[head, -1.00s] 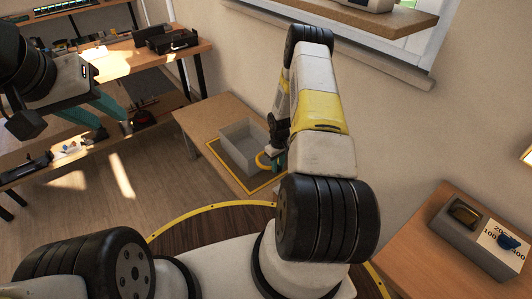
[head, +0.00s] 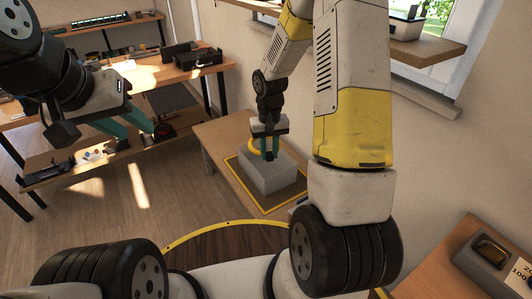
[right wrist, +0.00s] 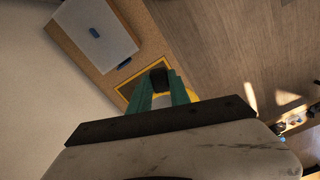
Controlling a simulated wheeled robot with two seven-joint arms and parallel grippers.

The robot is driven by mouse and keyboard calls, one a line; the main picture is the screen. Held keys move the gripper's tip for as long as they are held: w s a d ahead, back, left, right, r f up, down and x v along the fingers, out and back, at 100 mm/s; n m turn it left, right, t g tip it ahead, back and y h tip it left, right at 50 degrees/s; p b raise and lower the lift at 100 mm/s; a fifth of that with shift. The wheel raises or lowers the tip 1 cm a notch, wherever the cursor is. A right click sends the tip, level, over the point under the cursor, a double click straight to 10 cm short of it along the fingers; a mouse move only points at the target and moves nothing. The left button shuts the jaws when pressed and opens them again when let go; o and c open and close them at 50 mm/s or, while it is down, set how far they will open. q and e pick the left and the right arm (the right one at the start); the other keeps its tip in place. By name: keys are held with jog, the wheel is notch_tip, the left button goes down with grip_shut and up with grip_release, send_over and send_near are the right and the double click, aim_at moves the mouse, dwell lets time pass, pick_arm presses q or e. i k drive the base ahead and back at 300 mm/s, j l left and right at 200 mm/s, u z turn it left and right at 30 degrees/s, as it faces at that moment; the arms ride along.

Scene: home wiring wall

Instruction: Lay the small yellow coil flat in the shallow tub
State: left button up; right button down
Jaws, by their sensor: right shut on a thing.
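The small yellow coil (head: 254,146) is a ring at the fingers of my right gripper (head: 268,154), on its left side in the head view. My right gripper is shut on it. In the right wrist view, a bit of the coil (right wrist: 192,96) shows beside the teal fingers (right wrist: 165,90). The grey shallow tub (head: 272,182) stands on a low wooden table inside a yellow outline. The gripper is at the tub's far side in the head view; its height above the tub is unclear. The tub's inside is mostly hidden. My left gripper (head: 128,128) is open and empty.
The low wooden table (head: 222,135) stands against the wall. A workbench (head: 150,78) with tools is at the back left. A windowsill shelf (head: 425,40) juts out at the upper right. A grey tray (head: 485,262) stands at the lower right.

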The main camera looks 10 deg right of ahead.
aim_at(266, 172)
jog(key=i+j+z, duration=0.85)
jog(key=i+j, duration=0.2)
jog(key=j, duration=0.1)
